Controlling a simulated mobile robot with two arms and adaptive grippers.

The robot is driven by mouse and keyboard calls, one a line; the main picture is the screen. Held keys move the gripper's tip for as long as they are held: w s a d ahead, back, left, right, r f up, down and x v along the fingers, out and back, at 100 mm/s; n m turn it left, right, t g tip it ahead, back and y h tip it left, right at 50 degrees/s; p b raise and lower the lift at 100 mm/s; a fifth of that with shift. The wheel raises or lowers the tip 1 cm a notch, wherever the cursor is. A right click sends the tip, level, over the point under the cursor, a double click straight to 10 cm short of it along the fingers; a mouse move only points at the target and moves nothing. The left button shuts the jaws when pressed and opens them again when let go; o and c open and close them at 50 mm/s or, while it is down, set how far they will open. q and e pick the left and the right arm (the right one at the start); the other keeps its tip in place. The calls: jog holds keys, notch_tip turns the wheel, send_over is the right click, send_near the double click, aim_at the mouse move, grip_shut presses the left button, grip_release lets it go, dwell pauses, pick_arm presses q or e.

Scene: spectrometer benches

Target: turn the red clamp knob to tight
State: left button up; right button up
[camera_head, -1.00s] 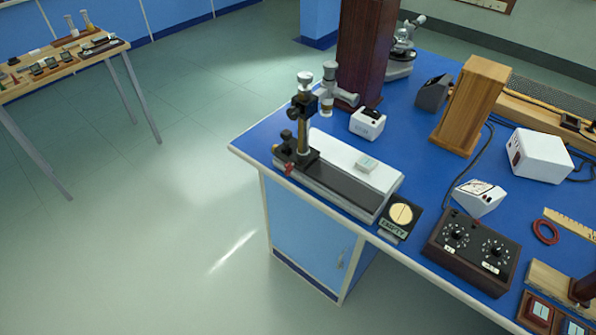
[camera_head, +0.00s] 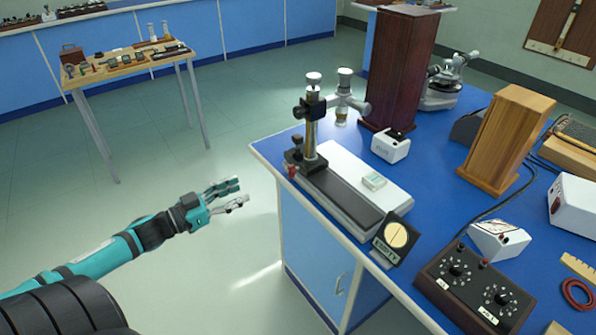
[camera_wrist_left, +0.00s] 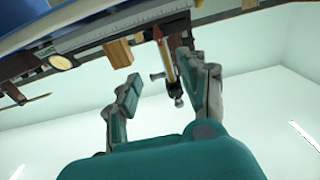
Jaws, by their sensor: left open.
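The red clamp knob (camera_head: 292,171) is a small red part at the left foot of a measuring microscope stand (camera_head: 312,135). The stand has a brass and black column on a dark bed along the bench's left edge. My left gripper (camera_head: 241,192) is teal and grey, open and empty, over the floor left of the bench and apart from the knob. In the left wrist view its two fingers (camera_wrist_left: 160,75) are spread, with the tilted bench beyond them. My right gripper is not in view.
The blue bench top (camera_head: 432,150) carries a round dial plate (camera_head: 395,238), a dark box with two dials (camera_head: 475,285), a small white device (camera_head: 390,146) and wooden blocks. A side table (camera_head: 120,62) stands at the back left. The floor between is clear.

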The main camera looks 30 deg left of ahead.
aim_at(289, 167)
pick_arm(q)
jog(key=x, duration=1.6)
jog(key=shift+a, duration=0.1)
grip_shut()
